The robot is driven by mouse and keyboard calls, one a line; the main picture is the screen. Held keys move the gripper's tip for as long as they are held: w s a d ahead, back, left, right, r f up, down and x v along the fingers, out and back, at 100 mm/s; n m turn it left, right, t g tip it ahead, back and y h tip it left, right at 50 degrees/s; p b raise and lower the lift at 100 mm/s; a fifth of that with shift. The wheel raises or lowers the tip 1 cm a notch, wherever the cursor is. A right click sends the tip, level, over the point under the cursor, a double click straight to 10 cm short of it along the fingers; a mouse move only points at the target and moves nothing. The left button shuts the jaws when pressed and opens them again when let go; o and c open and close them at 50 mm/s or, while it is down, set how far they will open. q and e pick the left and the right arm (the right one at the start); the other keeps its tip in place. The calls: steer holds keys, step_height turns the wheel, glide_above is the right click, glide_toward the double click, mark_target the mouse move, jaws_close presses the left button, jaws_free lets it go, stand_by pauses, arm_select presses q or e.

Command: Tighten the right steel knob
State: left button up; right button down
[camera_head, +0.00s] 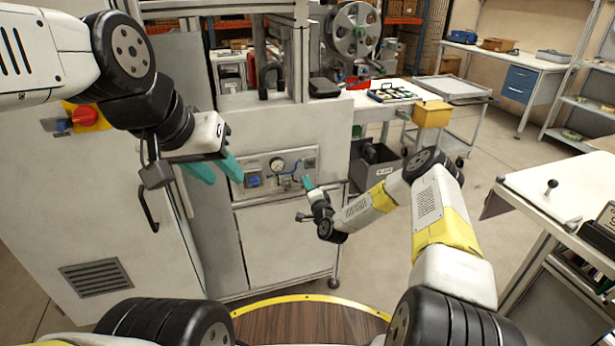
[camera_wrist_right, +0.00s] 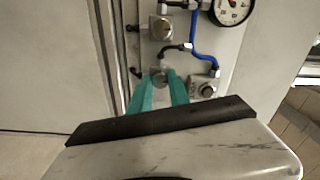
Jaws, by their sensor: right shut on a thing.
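The control panel (camera_head: 305,160) is on the front of the grey machine, with a round gauge (camera_head: 277,163), a blue part and blue hose. My right gripper (camera_head: 307,183) is at the panel's right end. In the right wrist view its teal fingers (camera_wrist_right: 159,82) are shut on a small round steel knob (camera_wrist_right: 158,75), whose sides they partly hide. Its turn angle cannot be told. A square steel fitting (camera_wrist_right: 207,88) sits just right of the fingers, and another (camera_wrist_right: 161,27) is above. My left gripper (camera_head: 227,181) is open and empty, in front of the machine left of the panel.
The blue hose (camera_wrist_right: 203,60) and a black elbow fitting (camera_wrist_right: 175,49) run close above the right fingers. A cabinet door handle (camera_head: 147,208) is below my left arm. A side table (camera_head: 560,190) stands at the right. Floor between is clear.

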steer(key=shift+f, duration=0.1)
stand_by(0.3)
steer(key=c, duration=1.2)
jaws_free()
steer(key=shift+c, duration=0.2)
steer(key=v, duration=0.7)
steer(key=shift+s+d, duration=0.15)
steer(key=shift+s, duration=0.2)
